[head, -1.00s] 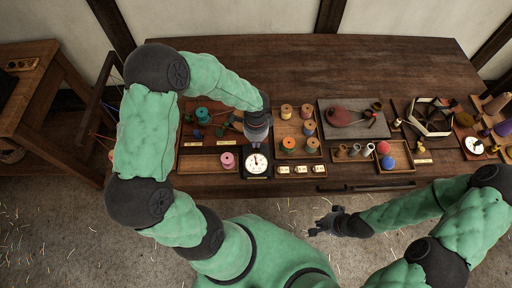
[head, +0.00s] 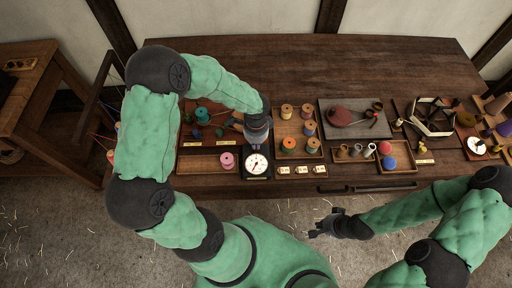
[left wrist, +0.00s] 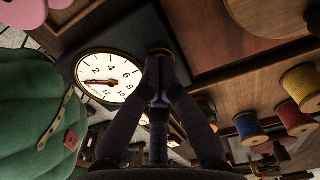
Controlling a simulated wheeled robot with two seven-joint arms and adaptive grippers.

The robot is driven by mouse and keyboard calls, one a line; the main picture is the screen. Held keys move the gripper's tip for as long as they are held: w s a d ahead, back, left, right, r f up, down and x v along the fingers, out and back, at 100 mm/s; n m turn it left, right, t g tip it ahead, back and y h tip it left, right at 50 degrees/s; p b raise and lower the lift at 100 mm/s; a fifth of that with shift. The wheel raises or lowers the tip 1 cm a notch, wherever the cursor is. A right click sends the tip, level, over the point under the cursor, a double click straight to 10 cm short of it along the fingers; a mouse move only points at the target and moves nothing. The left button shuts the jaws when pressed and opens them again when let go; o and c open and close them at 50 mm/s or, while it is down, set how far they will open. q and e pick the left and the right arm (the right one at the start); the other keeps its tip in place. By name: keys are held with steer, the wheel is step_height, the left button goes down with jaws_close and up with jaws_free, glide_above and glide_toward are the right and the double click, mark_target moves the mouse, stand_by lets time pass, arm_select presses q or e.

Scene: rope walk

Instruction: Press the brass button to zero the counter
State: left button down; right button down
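The counter (head: 256,163) is a white round dial in a dark square case at the table's front edge. In the left wrist view its dial (left wrist: 108,78) shows numbers and a red needle lying toward the left. My left gripper (head: 257,146) is over the case's back edge, just behind the dial. In the left wrist view its fingers (left wrist: 160,62) come together at the tips, with nothing seen held. A brass rim (left wrist: 161,51) shows right at the fingertips; they hide most of the button, and contact is hard to tell. My right gripper (head: 328,225) is empty, in front of the table, its fingers apart.
A pink spool (head: 227,160) stands just left of the counter. A tray of spools (head: 279,145) is to the right, and small number tags (head: 299,170) lie in front of it. Green items (head: 203,116) lie behind left. The table's back (head: 330,65) is clear.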

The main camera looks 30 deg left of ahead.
arm_select(q)
steer(key=shift+r+p, duration=2.95)
steer(key=shift+r, duration=0.65)
steer(key=shift+f, duration=0.1)
